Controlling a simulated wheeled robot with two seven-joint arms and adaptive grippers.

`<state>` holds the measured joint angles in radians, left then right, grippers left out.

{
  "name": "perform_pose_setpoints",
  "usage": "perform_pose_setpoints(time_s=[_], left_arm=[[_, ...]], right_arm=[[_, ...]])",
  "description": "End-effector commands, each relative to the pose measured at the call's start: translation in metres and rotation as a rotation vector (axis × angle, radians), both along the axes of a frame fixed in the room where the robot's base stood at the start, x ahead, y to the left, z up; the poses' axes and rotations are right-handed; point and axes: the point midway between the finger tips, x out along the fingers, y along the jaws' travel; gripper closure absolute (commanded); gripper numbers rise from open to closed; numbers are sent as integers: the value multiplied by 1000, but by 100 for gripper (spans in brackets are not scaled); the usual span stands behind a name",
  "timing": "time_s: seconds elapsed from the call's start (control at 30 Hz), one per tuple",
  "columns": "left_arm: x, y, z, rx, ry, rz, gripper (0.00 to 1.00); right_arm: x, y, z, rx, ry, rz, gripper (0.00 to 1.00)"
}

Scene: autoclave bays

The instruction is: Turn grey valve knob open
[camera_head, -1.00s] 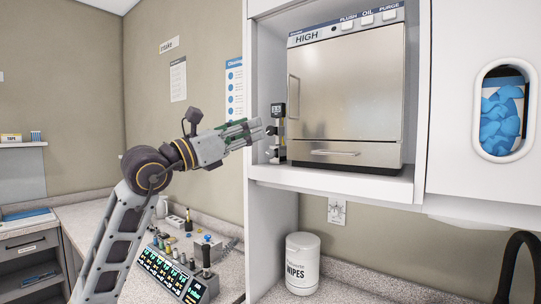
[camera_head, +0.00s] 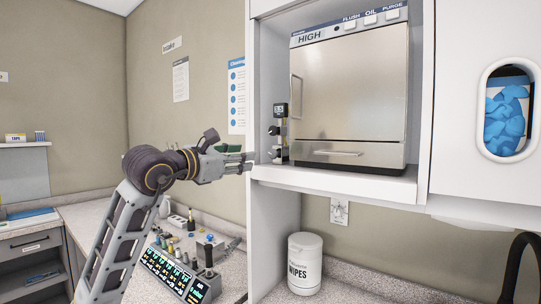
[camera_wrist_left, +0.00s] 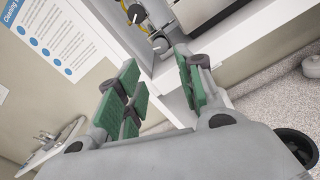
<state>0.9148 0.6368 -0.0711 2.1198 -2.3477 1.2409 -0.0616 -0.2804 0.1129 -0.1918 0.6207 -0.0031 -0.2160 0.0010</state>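A small valve assembly with a gauge (camera_head: 281,110) on top stands in the cabinet bay, left of the autoclave (camera_head: 348,95). It has an upper knob (camera_head: 274,130) and a lower knob (camera_head: 273,154), both dark or grey at this size. The wrist view also shows the upper knob (camera_wrist_left: 135,13) and the lower knob (camera_wrist_left: 160,45), beyond the fingertips. My left gripper (camera_head: 250,161) is just left of the lower knob, near the bay's left edge. In the wrist view, the left gripper (camera_wrist_left: 158,62) is open and empty, its green pads apart. I see no contact with a knob.
The cabinet's left side panel (camera_head: 271,230) and the bay shelf edge (camera_head: 340,184) are close to the gripper. A wipes canister (camera_head: 304,265) stands on the counter below. A control console (camera_head: 172,272) with several bottles behind it is at lower left.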

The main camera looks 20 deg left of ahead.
Motion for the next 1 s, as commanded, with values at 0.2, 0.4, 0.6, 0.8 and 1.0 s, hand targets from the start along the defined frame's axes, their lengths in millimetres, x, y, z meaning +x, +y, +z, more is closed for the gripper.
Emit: perform_pose_setpoints(time_s=[0.2,0.4,0.6,0.8,1.0], left_arm=[[8,-3,1,-2,0,-2,63],[26,-10,1,-3,2,-2,63],[50,-19,1,-3,2,-3,63],[74,-27,2,-4,2,-2,63],[97,-36,2,-4,2,-2,63]], right_arm=[[-14,1,2,1,15,0,60],[-21,5,7,5,25,-1,60],[-18,12,14,13,21,-2,60],[-14,17,21,18,17,-1,60],[-15,24,27,25,19,-2,60]])
